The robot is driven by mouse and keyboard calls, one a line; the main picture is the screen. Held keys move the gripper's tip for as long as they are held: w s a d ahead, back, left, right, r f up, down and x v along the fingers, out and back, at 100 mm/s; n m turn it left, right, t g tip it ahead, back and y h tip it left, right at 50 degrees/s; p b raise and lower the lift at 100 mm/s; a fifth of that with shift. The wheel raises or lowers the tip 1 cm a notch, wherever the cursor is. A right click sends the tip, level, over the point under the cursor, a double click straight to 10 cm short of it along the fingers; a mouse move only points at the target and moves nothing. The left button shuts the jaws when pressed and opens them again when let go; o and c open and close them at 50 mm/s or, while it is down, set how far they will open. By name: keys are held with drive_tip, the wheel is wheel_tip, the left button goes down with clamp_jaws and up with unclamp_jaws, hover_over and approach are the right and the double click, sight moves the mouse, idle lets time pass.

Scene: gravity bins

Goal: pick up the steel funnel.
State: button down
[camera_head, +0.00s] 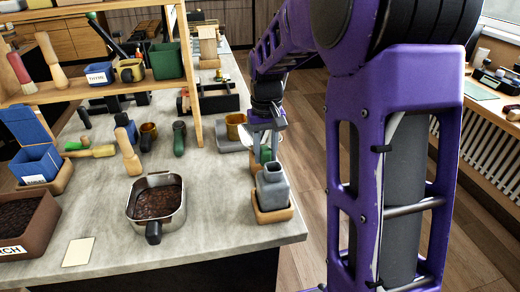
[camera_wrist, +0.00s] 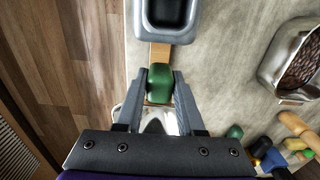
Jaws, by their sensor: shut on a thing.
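The join between grip and funnel is not clear.
A steel pan (camera_head: 143,207) of dark brown material stands left of the funnel. A wooden shelf frame (camera_head: 190,80) rises at the back left. The table edge and floor are close on the right.

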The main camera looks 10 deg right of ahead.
drive_tip(key=shift+r+p, duration=0.55)
drive_tip(key=shift+r, duration=0.25)
drive_tip(key=shift+r, duration=0.15)
drive_tip(key=shift+r+p, duration=2.15)
drive_tip(key=shift+r, duration=0.25)
